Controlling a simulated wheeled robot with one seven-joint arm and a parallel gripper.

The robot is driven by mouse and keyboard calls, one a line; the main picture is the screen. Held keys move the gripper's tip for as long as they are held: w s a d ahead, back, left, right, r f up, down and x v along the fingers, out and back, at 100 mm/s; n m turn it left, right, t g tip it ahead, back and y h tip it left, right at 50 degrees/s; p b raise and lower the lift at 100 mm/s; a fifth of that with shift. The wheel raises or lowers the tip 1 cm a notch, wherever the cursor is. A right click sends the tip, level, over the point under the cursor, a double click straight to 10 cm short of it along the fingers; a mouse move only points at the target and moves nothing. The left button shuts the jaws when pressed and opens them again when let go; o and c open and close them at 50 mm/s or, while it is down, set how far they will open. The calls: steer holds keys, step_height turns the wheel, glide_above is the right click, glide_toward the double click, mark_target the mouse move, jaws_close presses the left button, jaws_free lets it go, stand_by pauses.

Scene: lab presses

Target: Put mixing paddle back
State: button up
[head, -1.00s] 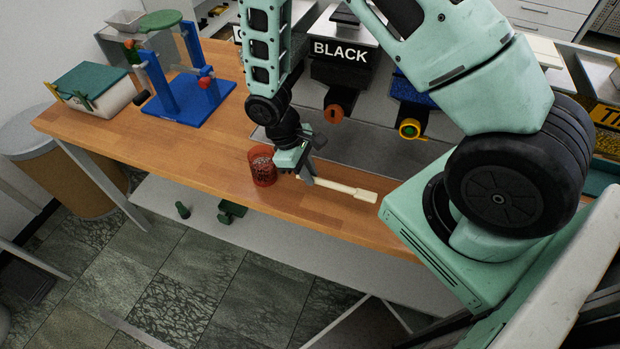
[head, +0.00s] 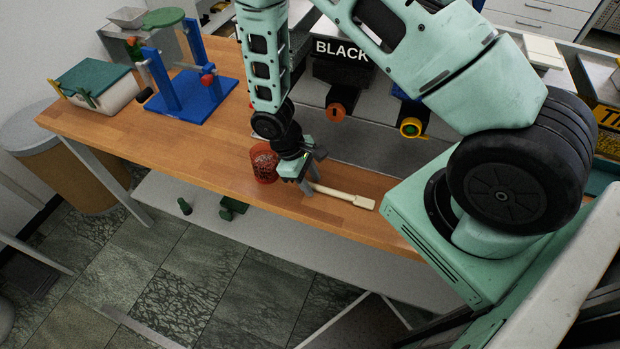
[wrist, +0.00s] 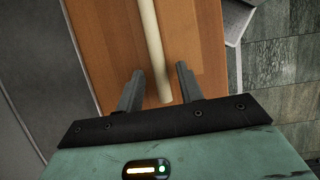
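The mixing paddle (head: 343,195) is a pale cream stick with a wider flat end, lying on the wooden bench near its front edge. Its flat end points right in the head view. In the wrist view its round handle (wrist: 152,45) runs up the picture, and its near end lies between my fingers. My gripper (head: 308,188) is over the handle end, pointing down. In the wrist view my gripper (wrist: 158,88) is open, with a gap on each side of the handle. A red see-through cup (head: 264,163) stands just left of my gripper.
A metal tray (head: 375,150) and dispensers, one labelled BLACK (head: 342,48), stand behind. A blue press (head: 187,98) and a white box with a green lid (head: 95,85) stand at the left. The bench's left middle is clear.

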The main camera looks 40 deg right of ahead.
steer(key=b+v, duration=0.3)
steer(key=v, duration=0.9)
steer(key=s+a+r+t+y, duration=0.1)
steer(key=s+a+r, duration=0.4)
steer(key=s+r, duration=0.3)
steer(key=s+a+r+n+t+y, duration=0.1)
steer(key=s+a+r+t+y, duration=0.1)
steer(key=s+a+r, duration=0.4)
steer(key=s+r, duration=0.2)
steer(key=s, duration=0.2)
steer(key=shift+s+a+r+t, duration=0.2)
steer(key=shift+s+a+t, duration=0.1)
steer(key=shift+s, duration=0.05)
